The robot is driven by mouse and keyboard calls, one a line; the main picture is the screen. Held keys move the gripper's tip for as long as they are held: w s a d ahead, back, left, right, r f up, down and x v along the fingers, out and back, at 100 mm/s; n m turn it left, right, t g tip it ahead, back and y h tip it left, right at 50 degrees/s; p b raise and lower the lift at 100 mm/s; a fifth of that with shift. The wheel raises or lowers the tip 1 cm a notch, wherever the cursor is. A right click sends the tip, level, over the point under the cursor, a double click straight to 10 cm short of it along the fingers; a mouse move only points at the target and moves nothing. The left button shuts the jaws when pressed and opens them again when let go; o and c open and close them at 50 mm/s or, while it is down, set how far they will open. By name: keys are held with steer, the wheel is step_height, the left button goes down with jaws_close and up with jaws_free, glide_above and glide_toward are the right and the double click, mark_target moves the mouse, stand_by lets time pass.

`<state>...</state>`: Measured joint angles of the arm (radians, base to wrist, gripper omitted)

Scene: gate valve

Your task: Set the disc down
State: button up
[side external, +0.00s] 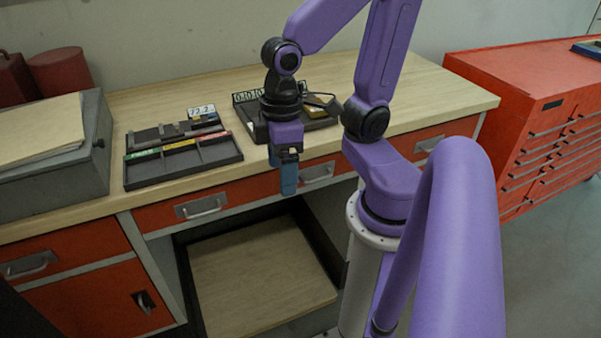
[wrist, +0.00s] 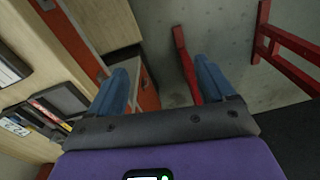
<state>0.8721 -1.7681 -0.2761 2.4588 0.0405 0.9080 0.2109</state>
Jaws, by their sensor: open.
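My gripper (side external: 289,188) has blue fingers and points down just in front of the workbench's front edge. In the wrist view (wrist: 162,72) its two fingers stand wide apart with nothing between them. I cannot pick out a disc in either view. A black divided tray (side external: 222,152) with coloured labels lies on the bench, left of my gripper. A second dark tray (side external: 316,123) sits behind my gripper, partly hidden by my arm, with a small yellowish thing (side external: 304,112) in it.
A grey box (side external: 62,170) with a tan board on top stands at the bench's left end. Red drawers (side external: 160,215) run under the wooden benchtop (side external: 420,92), with a low shelf (side external: 260,280) below. A red tool cabinet (side external: 540,120) stands right. The benchtop's right end is clear.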

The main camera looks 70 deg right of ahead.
steer(key=s+n, duration=0.2)
steer(key=n, duration=0.1)
steer(key=s+n, duration=0.1)
steer(key=n, duration=0.1)
steer(key=shift+s+a+f, duration=0.1)
steer(key=shift+s+f, duration=0.15)
steer(key=shift+s, duration=0.15)
